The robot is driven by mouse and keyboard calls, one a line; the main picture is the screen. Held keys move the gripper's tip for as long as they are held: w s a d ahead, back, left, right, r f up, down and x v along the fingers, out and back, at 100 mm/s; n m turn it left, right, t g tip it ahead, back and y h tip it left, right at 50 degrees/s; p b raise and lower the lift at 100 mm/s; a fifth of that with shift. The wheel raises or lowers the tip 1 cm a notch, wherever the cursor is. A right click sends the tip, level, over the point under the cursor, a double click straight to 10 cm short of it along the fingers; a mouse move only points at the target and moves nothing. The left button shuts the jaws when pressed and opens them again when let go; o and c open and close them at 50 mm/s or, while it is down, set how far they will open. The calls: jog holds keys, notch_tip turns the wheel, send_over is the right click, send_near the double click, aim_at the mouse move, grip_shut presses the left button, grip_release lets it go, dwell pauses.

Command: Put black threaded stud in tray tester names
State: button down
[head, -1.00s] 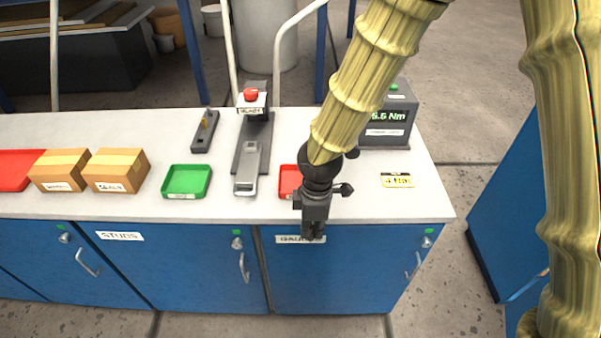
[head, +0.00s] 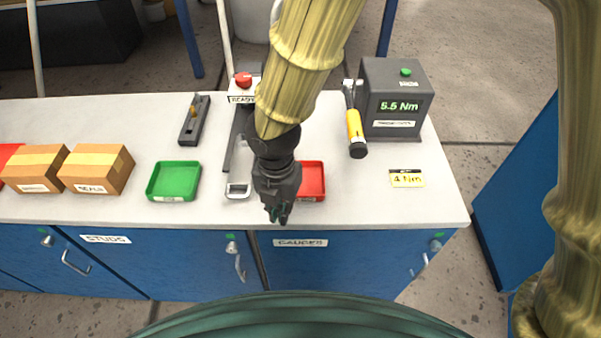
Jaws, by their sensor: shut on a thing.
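My gripper (head: 278,212) points down at the bench's front edge, left of and partly over the red tray (head: 314,181). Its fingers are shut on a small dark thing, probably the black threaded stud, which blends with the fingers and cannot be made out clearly. The green tray (head: 174,182) stands left of the gripper and looks empty. The visible part of the red tray also looks empty; my arm hides its left side. The tester (head: 395,100) at the back right reads 5.5 Nm; its small label is too blurred to read. Tray labels are unreadable too.
A yellow-handled tool (head: 355,128) lies beside the tester. A yellow card (head: 406,178) reads 4 Nm. A fixture with a red button (head: 243,79) and READY sign stands behind my arm. Two cardboard boxes (head: 97,169) are at left.

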jog(key=w+d+p, duration=0.1)
jog(key=w, duration=0.4)
jog(key=w+d+f+p, duration=0.1)
jog(key=w+p, duration=0.1)
jog(key=w, duration=0.2)
jog(key=w+d+p, duration=0.2)
jog(key=w, duration=0.3)
jog(key=shift+w+f, duration=0.2)
jog(key=shift+w, duration=0.1)
jog(key=shift+w+d+f, duration=0.1)
jog(key=shift+f, duration=0.05)
jog(key=shift+f+p, duration=0.8)
jog(key=shift+f, duration=0.85)
jog(key=shift+f, duration=0.3)
jog(key=c, duration=1.5)
grip_release()
jog(key=shift+c, duration=0.2)
notch_tip(320, 180, up, 13)
jog(key=b, duration=0.3)
jog(key=shift+f, duration=0.15)
